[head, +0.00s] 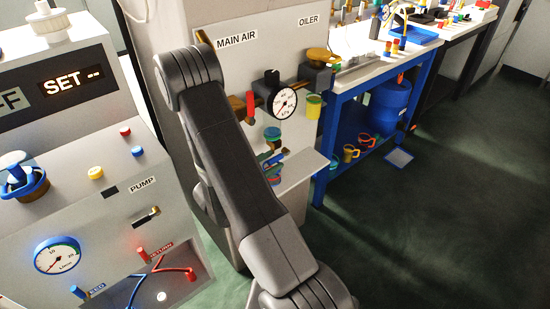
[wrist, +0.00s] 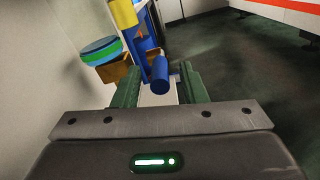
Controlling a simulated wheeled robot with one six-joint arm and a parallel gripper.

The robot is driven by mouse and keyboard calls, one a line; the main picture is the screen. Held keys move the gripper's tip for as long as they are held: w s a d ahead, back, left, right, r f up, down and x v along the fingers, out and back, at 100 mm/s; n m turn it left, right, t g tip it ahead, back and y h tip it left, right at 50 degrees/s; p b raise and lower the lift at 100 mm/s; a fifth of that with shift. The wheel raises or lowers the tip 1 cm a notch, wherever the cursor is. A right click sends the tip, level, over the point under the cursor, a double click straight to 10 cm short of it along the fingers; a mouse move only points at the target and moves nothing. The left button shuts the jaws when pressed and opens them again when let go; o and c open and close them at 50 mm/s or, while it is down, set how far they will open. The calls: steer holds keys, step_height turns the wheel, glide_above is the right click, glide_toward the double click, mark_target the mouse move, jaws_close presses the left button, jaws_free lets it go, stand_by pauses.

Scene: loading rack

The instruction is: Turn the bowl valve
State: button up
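The filter bowl (head: 272,134), blue-green, hangs under the brass and gauge fittings on the MAIN AIR panel. It also shows at the left of the wrist view (wrist: 100,52), above a brass-coloured block (wrist: 114,70). A blue cylindrical handle (wrist: 160,73), which looks like the bowl valve's, lies between and just beyond my fingertips. In the head view a blue bar (head: 274,158) shows below the bowl, partly behind my arm. My gripper (wrist: 160,84) has its two green fingers apart, with a gap around the handle; contact cannot be told.
A pale shelf (head: 297,172) juts out below the bowl. A pressure gauge (head: 284,103), a red lever (head: 250,104) and a yellow oiler bowl (head: 313,107) are close by. A blue bench (head: 333,113) stands to the right. The green floor in front of it is open.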

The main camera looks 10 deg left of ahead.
steer(key=shift+x, duration=1.1)
jaws_close()
